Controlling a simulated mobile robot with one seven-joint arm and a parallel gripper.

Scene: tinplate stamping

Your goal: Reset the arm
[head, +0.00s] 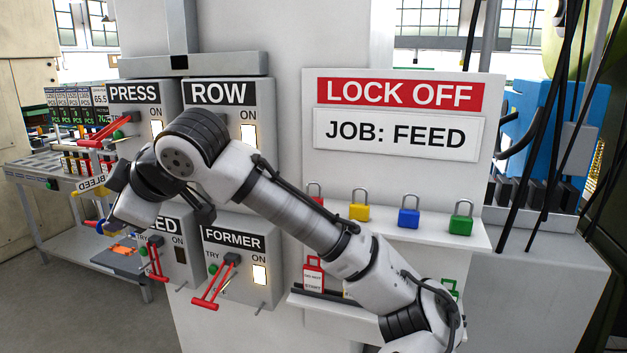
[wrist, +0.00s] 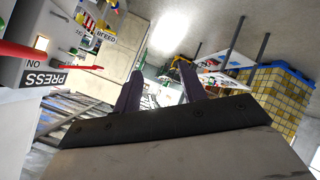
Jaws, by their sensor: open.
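My gripper (wrist: 157,78) shows in the wrist view with its two dark fingers spread apart and nothing between them. In the head view my arm rises from the lower right, bends in front of the ROW box and comes down on the left. Its end is in front of the control boxes, and the fingertips are hard to make out there. In the wrist view the PRESS box (wrist: 40,78) is at the left edge, apart from the fingers.
The PRESS (head: 135,93), ROW (head: 222,93) and FORMER (head: 233,238) boxes carry switches, some with red handles. The lock-off board (head: 490,130) stands right, above a shelf of coloured padlocks, including a blue one (head: 409,218). A bench (head: 30,165) is at left; floor before it is clear.

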